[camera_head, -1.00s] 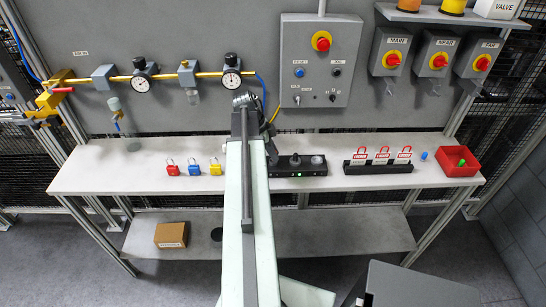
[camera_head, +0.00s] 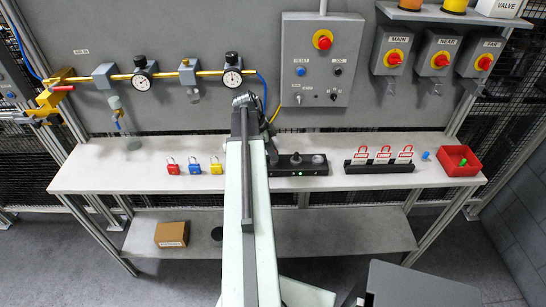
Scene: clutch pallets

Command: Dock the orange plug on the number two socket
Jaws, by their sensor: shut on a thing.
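My arm reaches up the middle of the head view. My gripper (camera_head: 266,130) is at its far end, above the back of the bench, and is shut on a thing. Its fingertips and the held thing are mostly hidden behind my arm. I cannot make out the orange plug. A dark strip (camera_head: 313,171) with grey round parts and a small green light lies on the bench just right of my arm. It looks like a socket block, but its left end is hidden and I cannot read a number two on it.
Red, blue and yellow padlocks (camera_head: 195,170) stand left of my arm on the bench (camera_head: 110,176). A dark rack (camera_head: 379,167) with red-and-white tags and a red bin (camera_head: 459,169) stand right. A grey control box (camera_head: 322,60) and gauges are on the wall. The bench front is clear.

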